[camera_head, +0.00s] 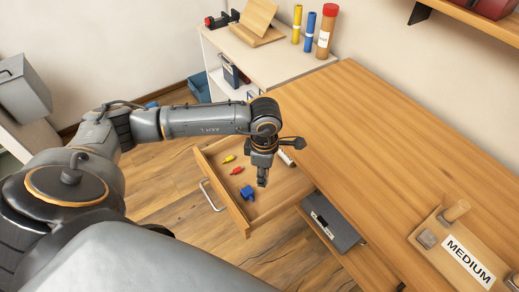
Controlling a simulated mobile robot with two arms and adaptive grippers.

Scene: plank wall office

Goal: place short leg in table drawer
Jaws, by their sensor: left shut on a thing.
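The table drawer (243,213) is pulled open at the left side of the wooden table (358,122). My left gripper (262,182) points down over the right part of the open drawer. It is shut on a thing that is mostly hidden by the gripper. A small whitish piece (286,158) shows just right of the gripper; I cannot tell whether it is held or lies in the drawer. No short leg can be made out for certain. My right gripper is not in view.
In the drawer lie a yellow piece (229,159), a red piece (237,171) and a blue piece (247,193). A grey box (332,221) sits below the tabletop. A board labelled MEDIUM (455,255) lies on the table. The table's middle is clear.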

